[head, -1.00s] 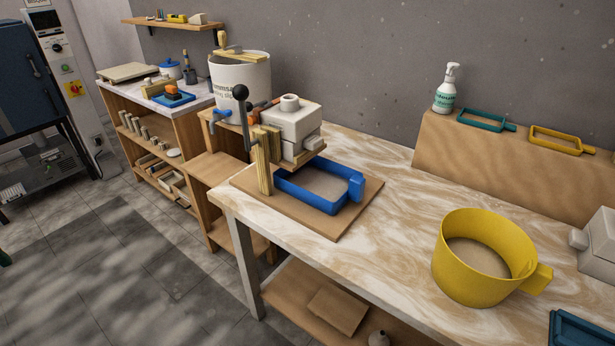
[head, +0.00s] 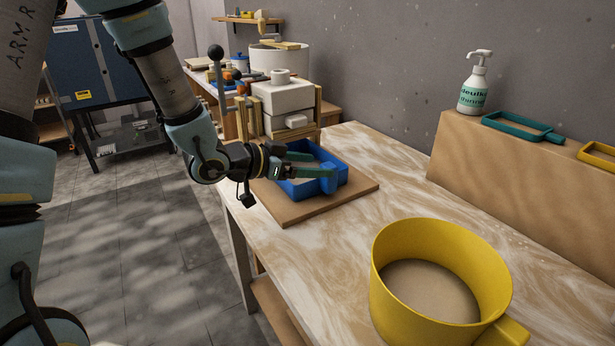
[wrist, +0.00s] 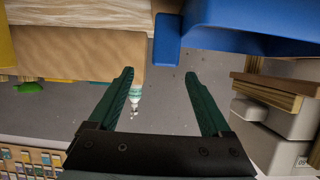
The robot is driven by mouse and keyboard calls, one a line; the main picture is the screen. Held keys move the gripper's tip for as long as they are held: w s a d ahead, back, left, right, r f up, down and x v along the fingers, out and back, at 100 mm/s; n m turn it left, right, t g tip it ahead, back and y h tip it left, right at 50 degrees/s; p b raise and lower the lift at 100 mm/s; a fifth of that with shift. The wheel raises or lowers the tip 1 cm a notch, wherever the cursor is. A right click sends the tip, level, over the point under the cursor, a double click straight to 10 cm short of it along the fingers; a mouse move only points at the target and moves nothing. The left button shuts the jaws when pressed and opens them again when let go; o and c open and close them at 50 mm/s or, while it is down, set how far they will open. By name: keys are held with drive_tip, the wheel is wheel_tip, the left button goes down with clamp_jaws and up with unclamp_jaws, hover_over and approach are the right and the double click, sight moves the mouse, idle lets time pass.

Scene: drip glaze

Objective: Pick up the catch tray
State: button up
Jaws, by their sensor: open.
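In the wrist view, my gripper (wrist: 158,75) holds nothing. I cannot tell whether a finger touches the tray.
The grey block (head: 283,97) on wooden posts and a black-knobbed lever (head: 216,55) stand close behind the tray. A large yellow tub (head: 400,285) stands at the front right. The marbled tabletop between is clear.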

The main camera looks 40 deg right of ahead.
sight(332, 166)
drive_tip(key=x, duration=0.3)
drive_tip(key=shift+d, duration=0.2)
drive_tip(key=shift+w+f+p+x, duration=0.15)
drive_tip(key=shift+p+x, duration=0.4)
drive_tip(key=shift+x, duration=0.8)
drive_tip(key=shift+w+f+p+x, duration=0.15)
drive_tip(key=shift+p+x, duration=0.35)
drive_tip(key=shift+x, duration=0.8)
drive_tip(key=shift+a, duration=0.1)
clamp_jaws()
drive_tip(key=shift+w+r, duration=0.1)
